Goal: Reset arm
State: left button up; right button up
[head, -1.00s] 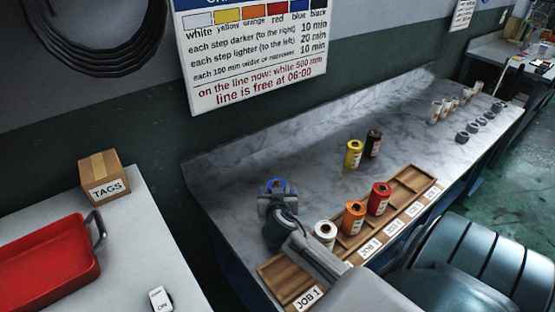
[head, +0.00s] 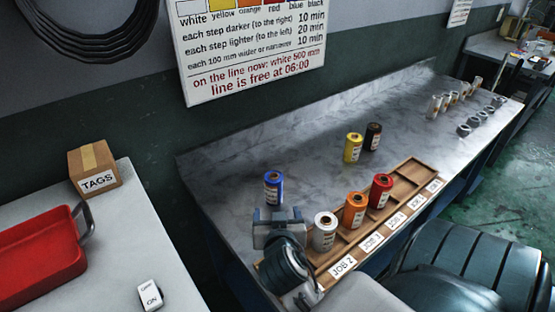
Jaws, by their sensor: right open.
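My right gripper (head: 278,218) is open and empty, low over the marble counter (head: 235,167). It is just in front of a blue roll (head: 273,189), which stands upright on the counter, apart from the tray. A wooden tray (head: 411,175) with compartments holds a white roll (head: 324,232), an orange roll (head: 355,211) and a red roll (head: 381,191), all upright. My right gripper and wrist hide the tray's near left end. A yellow roll (head: 353,148) and a black roll (head: 373,137) stand on the counter behind the tray. My left gripper is not in view.
A white side table (head: 115,240) at left carries a red tray (head: 40,255), a TAGS box (head: 95,168) and an ON switch (head: 150,296). A notice (head: 250,50) hangs on the wall.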

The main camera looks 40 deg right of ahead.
jog(key=shift+s+a, duration=0.25)
jog(key=shift+s, duration=0.1)
